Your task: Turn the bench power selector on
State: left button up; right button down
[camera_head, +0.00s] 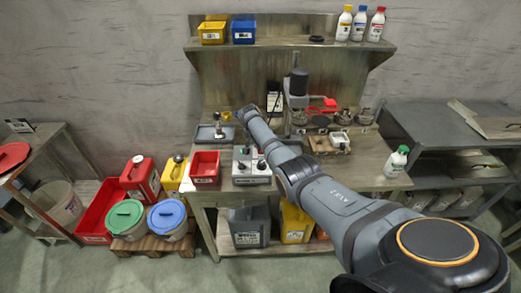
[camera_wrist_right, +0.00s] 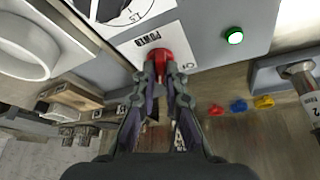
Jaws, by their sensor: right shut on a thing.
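In the right wrist view, a red selector knob (camera_wrist_right: 174,48) sits on a grey panel (camera_wrist_right: 205,18), beside a white label reading POWER (camera_wrist_right: 146,39). My right gripper (camera_wrist_right: 163,76) has its two fingertips closed together on the knob, and they hide part of it. A round green lamp (camera_wrist_right: 234,36) on the panel looks lit. In the head view, my right arm reaches from the lower right over the workbench (camera_head: 345,180). The knob and the right fingertips cannot be made out there. My left gripper is in neither view.
Red, blue and yellow small pieces (camera_wrist_right: 238,106) lie on the bench near the panel. A grey tray (camera_head: 204,137), a red bin (camera_head: 204,168) and a grey control box (camera_head: 252,179) stand on the bench's left. Several bottles stand on the shelf (camera_head: 300,44).

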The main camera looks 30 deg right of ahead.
jog(key=shift+m, duration=0.3)
dwell(0.4)
jog(key=c, duration=1.4)
grip_release()
jog(key=v, duration=1.2)
jog(key=shift+a, duration=0.1)
